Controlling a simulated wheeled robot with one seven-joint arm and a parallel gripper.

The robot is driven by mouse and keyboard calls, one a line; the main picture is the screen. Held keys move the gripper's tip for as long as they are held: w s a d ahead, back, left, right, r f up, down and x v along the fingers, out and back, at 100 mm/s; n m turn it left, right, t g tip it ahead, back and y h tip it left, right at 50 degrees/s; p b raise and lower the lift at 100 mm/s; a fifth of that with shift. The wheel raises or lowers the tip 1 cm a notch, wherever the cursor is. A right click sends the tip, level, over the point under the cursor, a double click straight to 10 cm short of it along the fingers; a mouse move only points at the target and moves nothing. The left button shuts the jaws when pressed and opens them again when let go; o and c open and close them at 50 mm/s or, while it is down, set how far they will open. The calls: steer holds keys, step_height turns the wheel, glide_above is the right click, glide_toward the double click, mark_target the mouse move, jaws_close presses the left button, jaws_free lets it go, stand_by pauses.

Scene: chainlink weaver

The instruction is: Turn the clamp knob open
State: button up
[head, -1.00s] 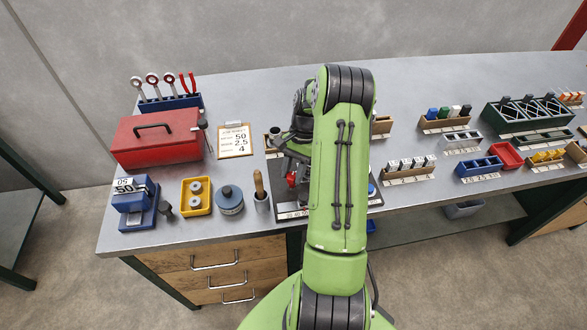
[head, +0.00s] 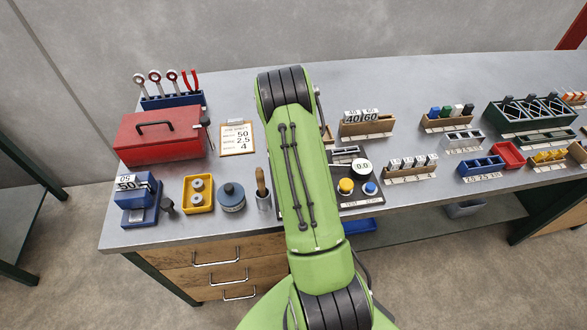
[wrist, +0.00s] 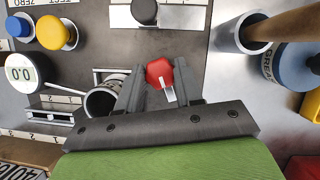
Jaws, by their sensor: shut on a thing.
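The clamp knob is red with a white pointer mark (wrist: 160,72), near the middle of the wrist view. My gripper (wrist: 159,84) is shut on the knob, with one grey finger on each side of it. The white pointer points toward the gripper's palm. In the head view, my green arm hides the knob and my gripper. Part of the dark machine panel (head: 352,188) shows to the right of my arm.
A yellow button (wrist: 55,33) and a round 0.0 readout (wrist: 28,73) are left in the wrist view. A cup (wrist: 100,99) stands close to the left finger. A holder with a wooden handle (wrist: 234,32) and a blue can (wrist: 292,66) are to the right.

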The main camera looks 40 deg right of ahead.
steer(key=shift+n+h, duration=0.4)
steer(key=shift+n, duration=0.7)
steer(key=shift+a, duration=0.1)
steer(key=o, duration=1)
steer(key=p+v, duration=0.2)
steer(key=v, duration=1.3)
steer(key=shift+w+r, duration=0.3)
